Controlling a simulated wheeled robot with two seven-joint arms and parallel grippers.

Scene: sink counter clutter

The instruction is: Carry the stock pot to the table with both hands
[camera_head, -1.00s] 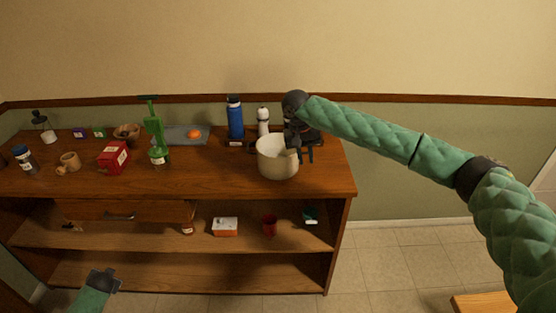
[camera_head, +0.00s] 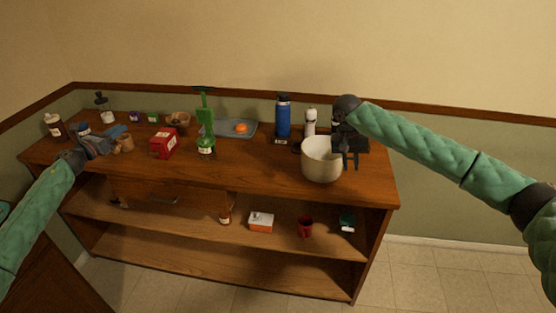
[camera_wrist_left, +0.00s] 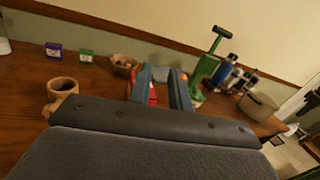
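The stock pot (camera_head: 321,160) is a cream, open-topped pot standing upright on the right part of the wooden counter. It also shows small at the right of the left wrist view (camera_wrist_left: 258,106). My right gripper (camera_head: 346,150) is at the pot's right rim, dark fingers pointing down; whether they are closed on the rim is unclear. My left gripper (camera_head: 108,138) is over the counter's left end, far from the pot, beside a tan mug. In the left wrist view its two fingers (camera_wrist_left: 161,88) stand apart with nothing held between them. The destination table is not identifiable.
A blue bottle (camera_head: 283,117) and a white bottle (camera_head: 310,122) stand behind the pot. Floor (camera_head: 420,275) is clear at the right.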

